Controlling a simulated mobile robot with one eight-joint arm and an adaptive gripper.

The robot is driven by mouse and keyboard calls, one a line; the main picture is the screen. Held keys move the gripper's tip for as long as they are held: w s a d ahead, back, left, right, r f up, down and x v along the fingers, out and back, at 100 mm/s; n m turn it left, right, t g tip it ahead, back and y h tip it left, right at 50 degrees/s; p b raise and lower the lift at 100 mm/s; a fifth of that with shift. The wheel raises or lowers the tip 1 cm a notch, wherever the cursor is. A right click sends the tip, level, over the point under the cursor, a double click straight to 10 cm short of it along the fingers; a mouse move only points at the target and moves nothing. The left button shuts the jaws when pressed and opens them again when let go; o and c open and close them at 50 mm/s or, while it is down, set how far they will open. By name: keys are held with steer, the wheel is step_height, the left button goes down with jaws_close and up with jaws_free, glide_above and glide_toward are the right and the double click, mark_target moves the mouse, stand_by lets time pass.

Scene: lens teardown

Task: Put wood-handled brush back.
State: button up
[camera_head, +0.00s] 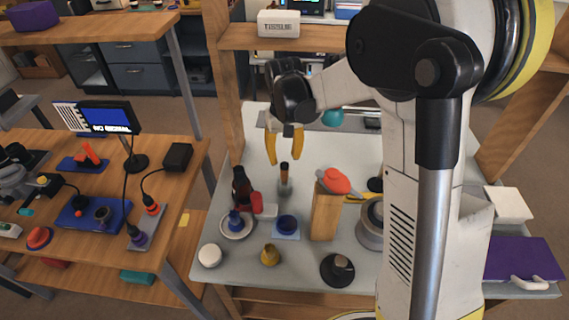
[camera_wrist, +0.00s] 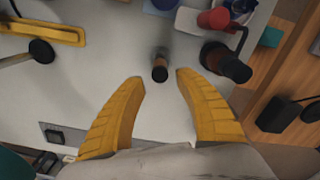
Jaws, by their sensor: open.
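A small upright piece with a brown wood-coloured shaft and dark top, which looks like the wood-handled brush (camera_head: 285,172), stands in a grey base on the light work table. In the wrist view the brush (camera_wrist: 160,68) shows end-on, just beyond and between my fingertips. My gripper (camera_head: 283,160) has its two yellow fingers spread and pointing down over it; in the wrist view my gripper (camera_wrist: 161,78) is open and holds nothing. Whether the fingers reach down around the brush top or stop just above it, I cannot tell. The brush's bristles are not visible.
A dark bottle (camera_head: 241,186) and a red piece (camera_head: 257,203) stand close left of the brush. A wooden block (camera_head: 325,213) with an orange-red item (camera_head: 336,180) stands to the right. The table behind is mostly clear.

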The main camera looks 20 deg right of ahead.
step_height(320, 180, up, 4)
steer(key=shift+s+f+p, duration=0.1)
steer(key=shift+f+p, duration=0.15)
steer(key=shift+p, duration=0.15)
steer(key=s+r+t, duration=0.3)
steer(key=s+r, duration=0.1)
steer(key=s, duration=0.6)
steer(key=s+r+t, duration=0.4)
steer(key=s+r, duration=0.1)
steer(key=s, duration=0.5)
steer(key=shift+s+r, duration=0.3)
steer(key=shift+o, duration=0.6)
